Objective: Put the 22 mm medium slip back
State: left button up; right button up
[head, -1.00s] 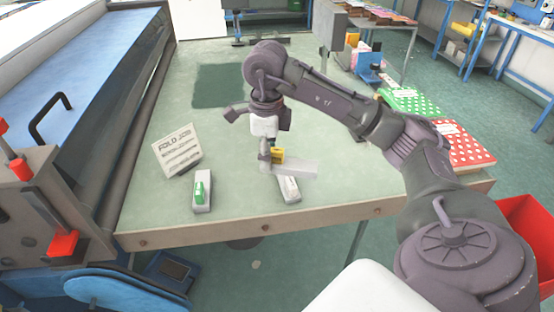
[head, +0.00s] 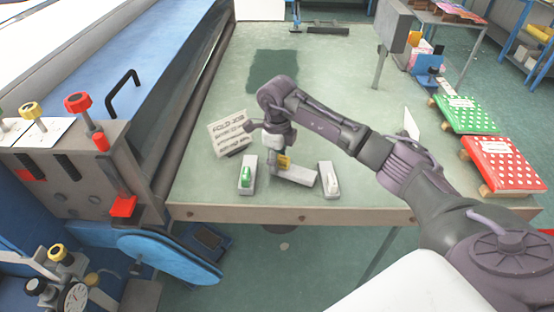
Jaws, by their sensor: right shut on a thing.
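My right gripper (head: 279,165) is shut on a pale grey bar-shaped slip (head: 298,176) with a yellow part, probably the medium slip. I cannot read a size on it. It is low over the front of the table (head: 350,130), between two other grey slips. The slip with a green part (head: 247,176) is to its left. The slip with a white part (head: 329,181) is close to its right end. I cannot tell whether the held slip touches the table. The gripper's fingers are partly hidden by the wrist. My left gripper is not in view.
A card reading "FOLD JOB" (head: 228,132) stands just behind the green-marked slip. A machine with red and yellow knobs (head: 85,150) borders the table on the left. Green (head: 465,115) and red (head: 503,163) dotted boxes are at the right. The table's middle is clear.

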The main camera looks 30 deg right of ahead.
jog(key=shift+f, duration=0.65)
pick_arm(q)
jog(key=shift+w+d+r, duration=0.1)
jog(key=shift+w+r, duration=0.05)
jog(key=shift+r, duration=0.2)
pick_arm(e)
jog(key=shift+f, duration=0.25)
jog(key=o, duration=1.1)
jog(key=shift+r, duration=0.1)
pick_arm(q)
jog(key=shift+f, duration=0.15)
